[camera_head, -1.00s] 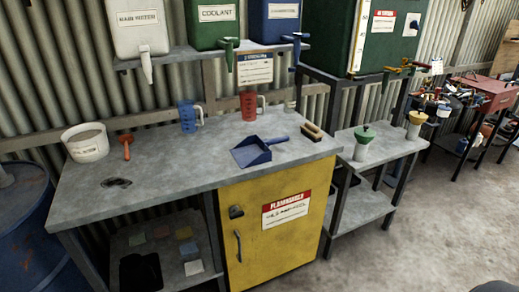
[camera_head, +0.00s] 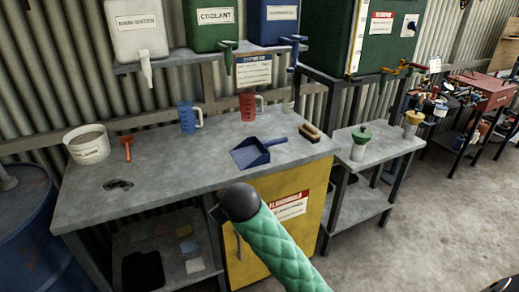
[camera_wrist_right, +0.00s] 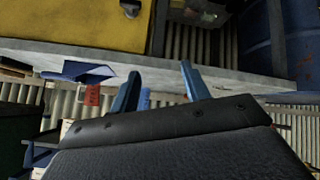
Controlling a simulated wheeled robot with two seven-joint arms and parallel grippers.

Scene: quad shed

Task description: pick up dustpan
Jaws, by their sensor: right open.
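The blue dustpan (camera_head: 250,156) lies on the grey workbench top (camera_head: 200,155), its handle pointing right and back. It also shows in the right wrist view (camera_wrist_right: 88,72), at the left. My right gripper (camera_wrist_right: 160,84) is open in the right wrist view, with two blue fingers apart and nothing between them held. The dustpan is left of the fingers there, apart from them. In the head view only my green-sleeved right arm shows, in front of the bench, and the gripper is hidden. My left gripper is in neither view.
On the bench stand a white bucket (camera_head: 87,147), an orange-red tool (camera_head: 127,147), a blue jug (camera_head: 187,117), a red jug (camera_head: 248,107) and a brush (camera_head: 309,131). A yellow cabinet (camera_head: 245,262) is below. A lower side table (camera_head: 385,147) holds funnels. Floor at right is clear.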

